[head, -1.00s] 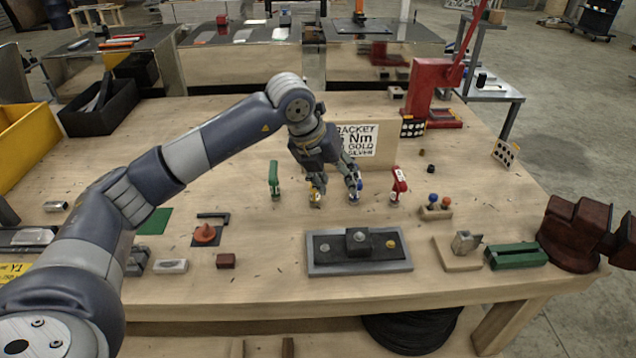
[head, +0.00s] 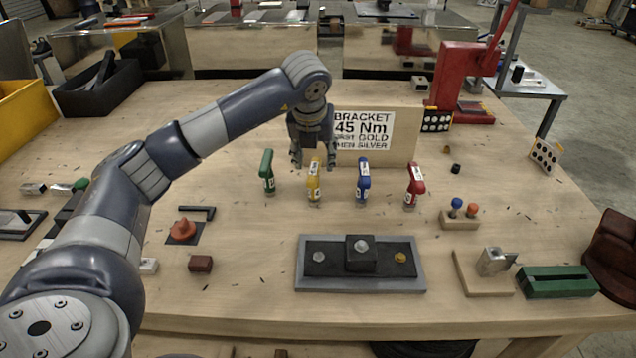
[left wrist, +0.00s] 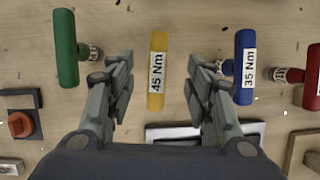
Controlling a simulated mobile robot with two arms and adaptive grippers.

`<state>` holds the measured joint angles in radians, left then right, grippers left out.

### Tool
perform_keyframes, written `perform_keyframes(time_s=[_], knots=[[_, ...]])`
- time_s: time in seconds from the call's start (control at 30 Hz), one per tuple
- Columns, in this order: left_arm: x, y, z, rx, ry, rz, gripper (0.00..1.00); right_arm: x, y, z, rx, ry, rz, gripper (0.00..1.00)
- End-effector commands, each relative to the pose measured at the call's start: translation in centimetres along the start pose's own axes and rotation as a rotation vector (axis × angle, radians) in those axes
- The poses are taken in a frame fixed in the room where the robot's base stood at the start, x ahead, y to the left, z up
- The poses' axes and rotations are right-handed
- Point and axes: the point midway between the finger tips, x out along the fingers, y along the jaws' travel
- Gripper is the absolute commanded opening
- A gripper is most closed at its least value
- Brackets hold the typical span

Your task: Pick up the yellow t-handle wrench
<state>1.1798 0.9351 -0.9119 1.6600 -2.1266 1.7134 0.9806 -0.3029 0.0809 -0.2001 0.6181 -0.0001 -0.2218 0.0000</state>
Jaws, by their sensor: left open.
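The yellow t-handle wrench (head: 314,184) stands upright on the wooden bench, between a green wrench (head: 267,172) and a blue one (head: 363,180). In the left wrist view the yellow wrench (left wrist: 158,88) shows from above, with a "45 Nm" label on its handle. My left gripper (head: 314,161) is open and empty, close above the yellow wrench in the head view. In the left wrist view its two fingers (left wrist: 160,68) lie on either side of the yellow handle, with a visible gap on each side. The wrench's shaft is hidden under its handle there. My right gripper is not in view.
A sign (head: 362,130) reading "BRACKET 45 Nm" stands behind. A grey tray (head: 360,286) with a dark block lies in front. A red press (head: 462,90) stands back right.

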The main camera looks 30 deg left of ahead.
Motion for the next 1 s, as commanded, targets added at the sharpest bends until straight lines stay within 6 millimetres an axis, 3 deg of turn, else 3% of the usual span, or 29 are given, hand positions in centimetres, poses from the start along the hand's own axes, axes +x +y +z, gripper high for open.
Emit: perform_keyframes(time_s=[0.2,0.4,0.7,1.0], knots=[[3.1,0.0,0.0,0.001,0.002,0.001,0.48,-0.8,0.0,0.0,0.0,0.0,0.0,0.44],[4.6,0.1,-0.2,0.002,0.003,0.002,0.48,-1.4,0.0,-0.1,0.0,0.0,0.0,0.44],[8.7,0.1,-0.7,0.0,0.003,0.001,0.48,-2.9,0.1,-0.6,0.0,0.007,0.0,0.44],[9.2,0.1,-0.7,0.001,0.001,0.0,0.46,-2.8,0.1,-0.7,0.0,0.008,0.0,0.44]])
